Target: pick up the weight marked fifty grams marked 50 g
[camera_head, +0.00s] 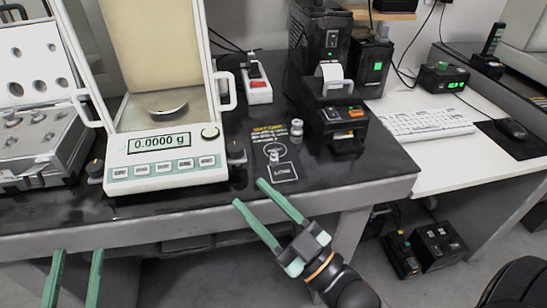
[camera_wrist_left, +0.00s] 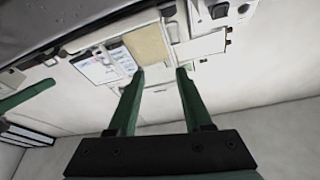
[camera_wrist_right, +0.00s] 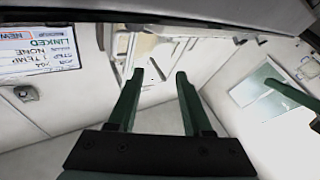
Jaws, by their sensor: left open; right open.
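A small metal weight (camera_head: 297,128) stands on the black bench top right of the balance. Another small metallic piece (camera_head: 274,155) shows on the printed outline beside it. No 50 g marking is readable on either. An open metal case (camera_head: 35,115) with round holes and knobbed pieces sits at the far left. My right gripper (camera_head: 248,192) is open and empty in front of the bench edge, nearer than the weights; its fingers also show in the right wrist view (camera_wrist_right: 159,73). My left gripper (camera_head: 76,255) is open and empty, low at the left; it also shows in the left wrist view (camera_wrist_left: 160,71).
The balance (camera_head: 165,172) reads 0.0000 g, with its pan (camera_head: 168,107) inside a glass shield. A small printer (camera_head: 336,115) stands right of the weights. A white power strip (camera_head: 257,88) lies behind. The bench's grey front edge (camera_head: 330,192) lies beyond my grippers.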

